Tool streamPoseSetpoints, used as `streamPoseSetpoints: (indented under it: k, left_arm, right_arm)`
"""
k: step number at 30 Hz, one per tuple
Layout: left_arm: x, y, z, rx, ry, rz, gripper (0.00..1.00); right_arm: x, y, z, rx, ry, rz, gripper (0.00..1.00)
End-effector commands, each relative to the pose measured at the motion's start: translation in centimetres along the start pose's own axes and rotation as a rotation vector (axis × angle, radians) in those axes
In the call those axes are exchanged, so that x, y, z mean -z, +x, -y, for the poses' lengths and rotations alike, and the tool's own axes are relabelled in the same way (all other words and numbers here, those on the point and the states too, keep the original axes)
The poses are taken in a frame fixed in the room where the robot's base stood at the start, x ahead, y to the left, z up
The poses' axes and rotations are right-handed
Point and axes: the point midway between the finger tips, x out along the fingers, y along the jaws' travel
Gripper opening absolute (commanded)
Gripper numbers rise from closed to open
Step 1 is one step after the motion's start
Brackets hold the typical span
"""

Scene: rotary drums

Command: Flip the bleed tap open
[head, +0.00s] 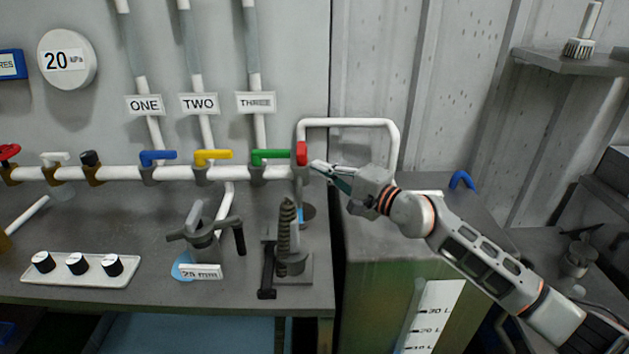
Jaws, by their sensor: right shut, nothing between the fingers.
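A red tap handle (301,153) stands upright at the right end of the white pipe (120,173) in the head view. No label names it as the bleed tap. My right gripper (318,167) comes in from the right, with its fingertips just right of the red handle. Its fingers are shut and empty. I cannot tell whether the tips touch the handle. Blue (158,156), yellow (212,156) and green (271,155) tap handles lie sideways along the pipe, under signs ONE, TWO and THREE. My left gripper is not in view.
On the bench (120,220) stand a clamp-like screw device (288,250), a three-armed handle (204,232) and a tray with black knobs (77,264). A white pipe loop (350,122) rises behind my right gripper. A drum tank (385,270) stands below it.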

Motion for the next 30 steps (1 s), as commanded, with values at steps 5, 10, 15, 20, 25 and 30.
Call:
streamPoseSetpoints:
  k: [5,10,15,20,25,30]
  left_arm:
    - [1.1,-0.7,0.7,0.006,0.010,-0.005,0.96]
    - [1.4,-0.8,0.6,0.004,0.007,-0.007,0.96]
    - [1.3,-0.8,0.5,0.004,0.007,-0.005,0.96]
    - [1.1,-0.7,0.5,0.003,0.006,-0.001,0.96]
    - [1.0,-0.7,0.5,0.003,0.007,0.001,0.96]
    - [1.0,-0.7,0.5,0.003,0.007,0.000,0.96]
  right_arm:
    - [-2.9,-1.1,-0.1,-0.001,0.005,0.002,0.00]
    - [-5.0,-2.0,-0.2,-0.001,0.004,0.000,0.00]
    - [-6.2,-2.5,-0.2,-0.002,0.003,-0.002,0.00]
    - [-6.4,-2.6,-0.1,-0.001,0.002,-0.003,0.00]
    - [-6.4,-2.6,-0.1,-0.002,0.001,-0.003,0.00]
    - [-7.0,-2.9,0.2,0.026,0.058,0.008,0.00]
